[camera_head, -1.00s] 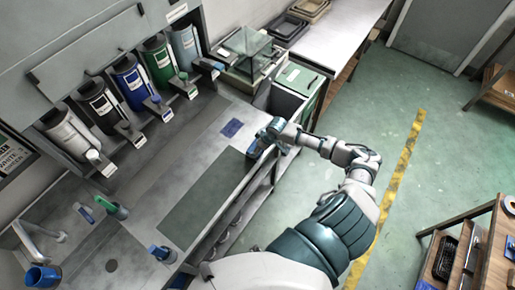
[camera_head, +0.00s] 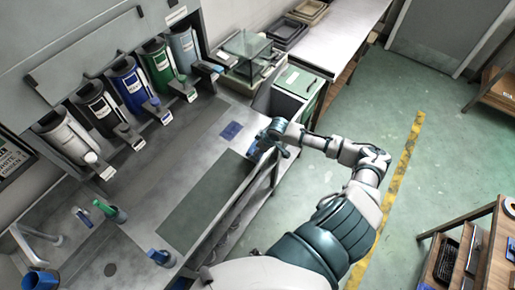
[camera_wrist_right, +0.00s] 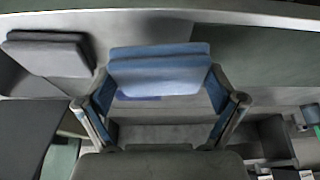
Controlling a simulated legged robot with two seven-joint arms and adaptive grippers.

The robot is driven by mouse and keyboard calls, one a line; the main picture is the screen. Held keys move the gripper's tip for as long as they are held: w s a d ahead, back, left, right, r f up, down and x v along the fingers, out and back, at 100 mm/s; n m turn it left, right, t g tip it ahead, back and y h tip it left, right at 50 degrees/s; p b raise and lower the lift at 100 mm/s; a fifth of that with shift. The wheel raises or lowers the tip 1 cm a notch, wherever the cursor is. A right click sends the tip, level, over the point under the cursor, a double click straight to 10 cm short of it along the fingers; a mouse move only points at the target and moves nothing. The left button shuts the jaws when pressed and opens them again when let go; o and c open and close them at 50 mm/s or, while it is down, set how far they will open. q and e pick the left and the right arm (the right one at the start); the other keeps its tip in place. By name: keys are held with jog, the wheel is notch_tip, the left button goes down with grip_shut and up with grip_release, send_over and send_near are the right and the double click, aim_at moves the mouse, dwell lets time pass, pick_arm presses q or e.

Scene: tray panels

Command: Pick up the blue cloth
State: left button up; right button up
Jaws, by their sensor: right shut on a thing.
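The blue cloth (camera_wrist_right: 160,75) is a folded, thick pad in the right wrist view. It sits between the two fingers of my right gripper (camera_wrist_right: 160,88), with a finger at each end. In the head view my right gripper (camera_head: 262,145) is at the front edge of the grey counter, and only a little blue shows at it. The gripper is shut on the cloth. I cannot tell for sure whether the cloth still touches the counter. My left gripper is not in view.
A flat dark blue square (camera_head: 231,130) lies on the counter (camera_head: 205,150) near the gripper. A dark green panel (camera_head: 200,205) lies nearer. Several coloured dispensers (camera_head: 128,88) line the wall. A green-lidded bin (camera_head: 298,83) stands beyond the gripper. Open floor (camera_head: 360,120) lies right.

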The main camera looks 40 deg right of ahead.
jog(key=s+a+r, duration=0.1)
jog(key=s+a, duration=0.6)
jog(key=s, duration=0.5)
jog(key=shift+a+r+b, duration=0.25)
jog(key=shift+a+b, duration=0.05)
jog(key=shift+b, duration=0.05)
jog(key=shift+s+d, duration=0.1)
